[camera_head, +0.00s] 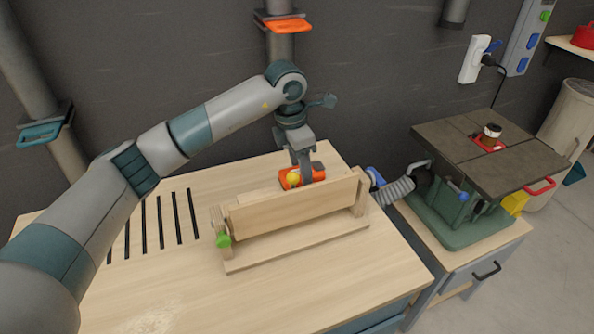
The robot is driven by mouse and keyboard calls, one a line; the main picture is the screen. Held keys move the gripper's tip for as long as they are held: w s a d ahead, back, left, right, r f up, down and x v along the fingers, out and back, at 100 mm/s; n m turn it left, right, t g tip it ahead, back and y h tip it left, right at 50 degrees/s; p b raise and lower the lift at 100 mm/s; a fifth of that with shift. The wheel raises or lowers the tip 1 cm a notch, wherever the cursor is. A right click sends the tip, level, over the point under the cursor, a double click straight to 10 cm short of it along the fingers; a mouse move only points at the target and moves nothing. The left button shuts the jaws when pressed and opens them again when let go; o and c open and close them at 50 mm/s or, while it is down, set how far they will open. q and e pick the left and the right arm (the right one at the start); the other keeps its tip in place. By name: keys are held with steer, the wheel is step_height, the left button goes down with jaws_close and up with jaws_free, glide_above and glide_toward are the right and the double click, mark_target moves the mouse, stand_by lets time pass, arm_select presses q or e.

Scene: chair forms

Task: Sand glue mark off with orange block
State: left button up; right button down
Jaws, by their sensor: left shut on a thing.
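The orange block (318,174), with a yellow round part on it, is on the far side of an upright wooden board. My left gripper (305,176) points down and is shut on the orange block. The board (292,207) belongs to a wooden chair form (297,249) on the workbench, with a green knob (223,240) at its left end. The lower part of the block is hidden behind the board. I cannot make out a glue mark. My right gripper does not show.
The workbench (175,290) has dark slots at its left and is clear in front. A machine with a dark table (460,150) and a grey hose (394,191) stands at the right. Pipes and a dark wall are behind.

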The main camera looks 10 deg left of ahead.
arm_select(q)
steer(key=shift+w+d+f, duration=0.1)
steer(key=shift+w+d, duration=0.25)
steer(key=shift+d, duration=0.3)
steer(key=shift+w, duration=0.1)
steer(key=shift+s+a, duration=0.25)
steer(key=shift+a, duration=0.15)
steer(key=shift+s+a+r+b, duration=0.3)
steer(key=shift+s+a, duration=0.15)
steer(key=shift+a, duration=0.25)
steer(key=shift+d+f, duration=0.1)
